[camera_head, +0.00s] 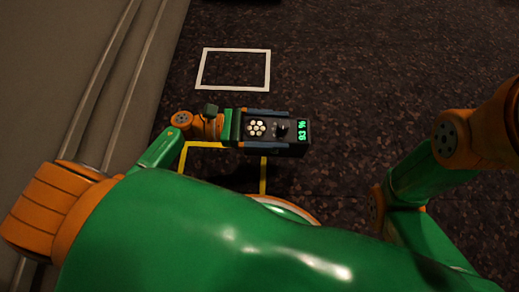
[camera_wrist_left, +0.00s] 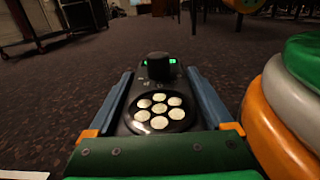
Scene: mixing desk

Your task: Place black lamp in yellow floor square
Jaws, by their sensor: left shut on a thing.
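The black lamp (camera_head: 270,128) is a dark box with a cluster of round white lights, a black knob and a green lit display. My left gripper (camera_head: 287,132) is shut on it, with blue fingers along its two sides. The lamp also shows in the left wrist view (camera_wrist_left: 158,113), between the fingers (camera_wrist_left: 160,95). The yellow floor square (camera_head: 263,176) lies on the carpet below the gripper and lamp in the head view. Its far edge is partly covered by them, and its near part is hidden behind my own body. The lamp appears above the floor.
A white floor square (camera_head: 235,88) lies empty beyond the yellow one. A grey panelled surface (camera_head: 110,60) runs along the left. Dark speckled carpet (camera_head: 370,70) is clear to the right. Furniture legs (camera_wrist_left: 30,25) stand farther off in the wrist view.

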